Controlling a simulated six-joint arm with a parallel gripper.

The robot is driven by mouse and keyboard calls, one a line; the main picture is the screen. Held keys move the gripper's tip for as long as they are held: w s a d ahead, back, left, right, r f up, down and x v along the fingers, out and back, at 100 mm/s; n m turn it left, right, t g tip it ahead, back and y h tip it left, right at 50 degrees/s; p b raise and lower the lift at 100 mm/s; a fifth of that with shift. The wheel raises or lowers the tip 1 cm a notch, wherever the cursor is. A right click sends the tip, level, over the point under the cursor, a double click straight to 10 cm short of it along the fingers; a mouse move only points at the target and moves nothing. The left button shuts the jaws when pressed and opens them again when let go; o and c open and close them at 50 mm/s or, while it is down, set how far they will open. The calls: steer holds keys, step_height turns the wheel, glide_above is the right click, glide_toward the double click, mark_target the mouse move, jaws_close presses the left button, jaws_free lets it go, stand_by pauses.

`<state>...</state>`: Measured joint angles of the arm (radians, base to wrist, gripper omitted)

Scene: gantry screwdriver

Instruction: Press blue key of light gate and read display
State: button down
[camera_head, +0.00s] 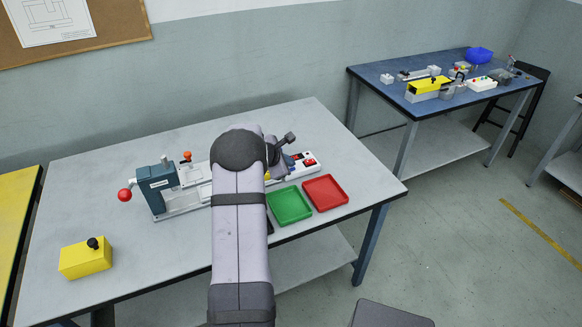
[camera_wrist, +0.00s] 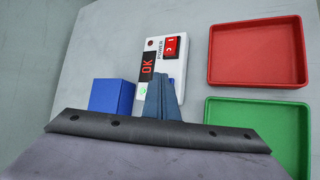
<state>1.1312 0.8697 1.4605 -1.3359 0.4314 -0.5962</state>
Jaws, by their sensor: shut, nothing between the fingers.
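The light gate is a white box (camera_wrist: 176,80) near the right end of the table; it also shows in the head view (camera_head: 313,166). Its dark display (camera_wrist: 147,66) shows red characters that read "OK", turned sideways. A red power switch (camera_wrist: 176,47) sits beside the display. My gripper (camera_wrist: 160,84) is shut and empty, with its fingertips over the near part of the box. I cannot make out the blue key, as the fingers cover that area. Whether the fingertips touch the box cannot be told. In the head view my arm hides much of the gripper.
A blue block (camera_wrist: 112,96) stands left of the fingers. A red tray (camera_head: 325,192) and a green tray (camera_head: 289,205) lie right of my arm. A grey fixture with a red ball handle (camera_head: 125,195) and a yellow box (camera_head: 86,259) stand left. The table's front left is mostly clear.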

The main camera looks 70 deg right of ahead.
steer(key=shift+r+p, duration=0.65)
steer(key=shift+r, duration=0.1)
step_height(320, 180, up, 5)
steer(key=p, duration=0.4)
stand_by(0.4)
stand_by(0.6)
